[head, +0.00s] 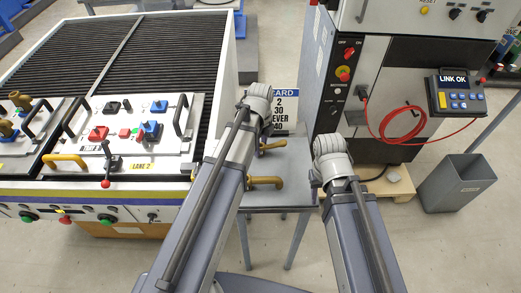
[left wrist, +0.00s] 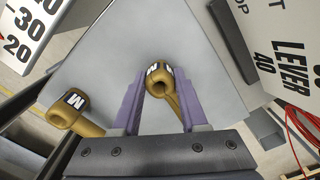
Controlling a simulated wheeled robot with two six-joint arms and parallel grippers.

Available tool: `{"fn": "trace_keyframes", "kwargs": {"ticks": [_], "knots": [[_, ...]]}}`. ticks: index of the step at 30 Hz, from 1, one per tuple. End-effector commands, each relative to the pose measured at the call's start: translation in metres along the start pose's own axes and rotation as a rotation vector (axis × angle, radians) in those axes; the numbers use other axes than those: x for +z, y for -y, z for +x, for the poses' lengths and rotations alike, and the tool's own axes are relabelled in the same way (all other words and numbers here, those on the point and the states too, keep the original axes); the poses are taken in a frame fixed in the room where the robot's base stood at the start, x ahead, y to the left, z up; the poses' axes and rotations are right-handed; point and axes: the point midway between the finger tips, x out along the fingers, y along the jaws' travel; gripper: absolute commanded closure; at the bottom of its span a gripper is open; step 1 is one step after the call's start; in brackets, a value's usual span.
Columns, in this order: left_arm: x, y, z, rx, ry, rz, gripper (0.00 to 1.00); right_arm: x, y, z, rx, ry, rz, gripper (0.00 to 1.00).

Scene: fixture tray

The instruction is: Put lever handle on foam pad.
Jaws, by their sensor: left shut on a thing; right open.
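Two brass-coloured lever handles lie at the small grey stand in the head view, one further back (head: 272,146) and one nearer (head: 265,181), both partly covered by my left arm. In the left wrist view my left gripper (left wrist: 160,75) has its purple fingers on either side of one handle marked M (left wrist: 157,69), shut on it over the grey surface. A second handle marked M (left wrist: 75,112) lies to the left, apart from the fingers. The fingers of my right gripper are not visible in the head view. I cannot pick out a foam pad.
The grey stand (head: 290,197) has a card with printed numbers (head: 286,108) behind it. Left is a bench with a fixture panel (head: 138,137) and a yellow handle (head: 65,160). Right are a control cabinet (head: 385,75), a red cable (head: 385,140) and a grey bin (head: 456,183).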

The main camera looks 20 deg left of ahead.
Motion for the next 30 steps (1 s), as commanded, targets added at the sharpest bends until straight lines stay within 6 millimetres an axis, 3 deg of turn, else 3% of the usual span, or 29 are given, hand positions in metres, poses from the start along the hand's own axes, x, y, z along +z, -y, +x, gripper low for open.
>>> {"fn": "trace_keyframes", "kwargs": {"ticks": [10,11,18,30], "knots": [[0.0000,0.0000,0.0032,0.000,0.000,0.000,1.00,-0.0002,0.0003,0.0032,0.000,0.000,0.000,0.57],[0.0000,0.0000,0.0030,0.000,0.000,0.000,0.56,-0.0002,0.0003,0.0029,0.000,0.000,0.000,0.57],[0.0000,0.0000,0.0017,0.000,0.000,0.000,0.29,-0.0001,0.0002,0.0017,0.000,0.000,0.000,0.57],[0.0000,-0.0001,-0.0019,0.000,0.000,0.000,0.27,0.0001,-0.0002,-0.0019,0.000,0.000,0.000,0.57]]}}
